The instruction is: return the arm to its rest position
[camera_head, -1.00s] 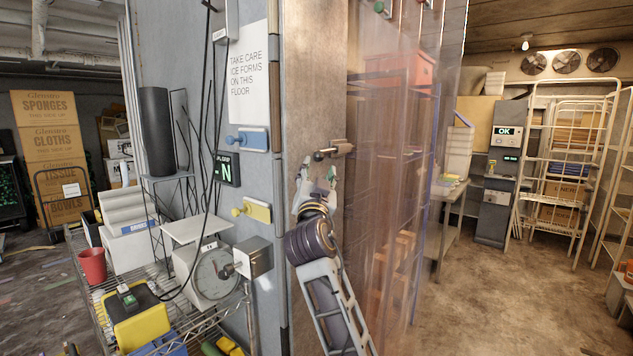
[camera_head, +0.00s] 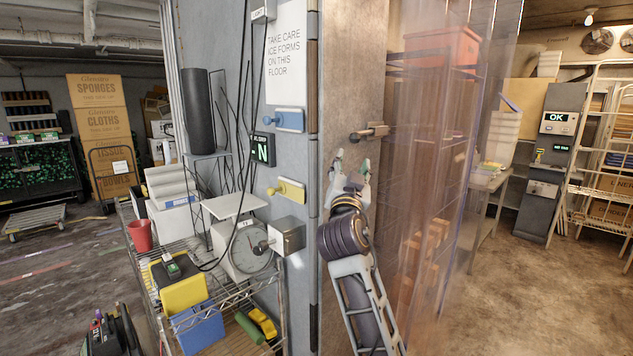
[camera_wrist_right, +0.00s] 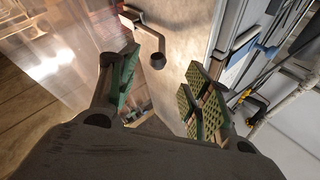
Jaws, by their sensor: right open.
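My right gripper (camera_head: 353,164) is open and empty in the head view, in front of the edge of the freezer doorway. Its fingertips point up and sit a little below and left of a metal lever handle (camera_head: 372,132) with a dark knob. In the right wrist view the two green-padded fingers (camera_wrist_right: 165,88) are spread apart with nothing between them. The handle (camera_wrist_right: 149,32) shows beyond the fingers there, apart from them. My right arm rises from the bottom of the head view. My left gripper is in neither view.
A clear strip curtain (camera_head: 435,190) hangs just right of my right arm. To the left, a wire rack (camera_head: 160,325) holds a dial scale (camera_head: 243,248) and a red cup (camera_head: 140,235). A grey switch box (camera_head: 287,237) juts from the wall. Open floor (camera_head: 520,305) lies beyond the curtain.

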